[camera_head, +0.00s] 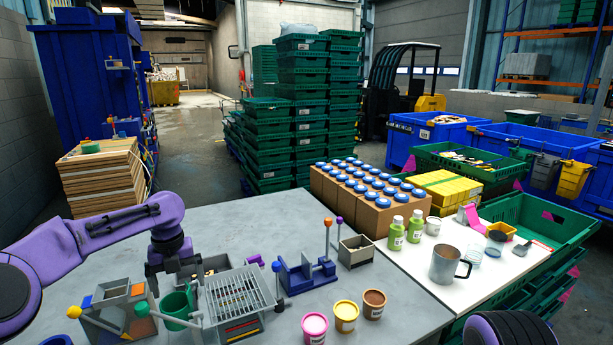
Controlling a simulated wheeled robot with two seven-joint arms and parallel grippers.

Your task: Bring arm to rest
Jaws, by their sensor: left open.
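My left arm (100,228) is purple with dark joints. It reaches in from the left over the grey table. My left gripper (172,272) is dark, points down and is open. It hangs above the table's left part, near a green cup (176,308) and a grey tray with a wire rack (236,298). I see nothing held between its fingers, though the view there is small and cluttered. Of my right arm only a dark rounded part (512,328) shows at the lower right edge. My right gripper is out of view.
A blue fixture (305,275) and pink, yellow and brown tubs (345,316) are to the right. Blue-lidded jars in cardboard boxes (345,215) line the back right. The table's back left (230,220) is clear.

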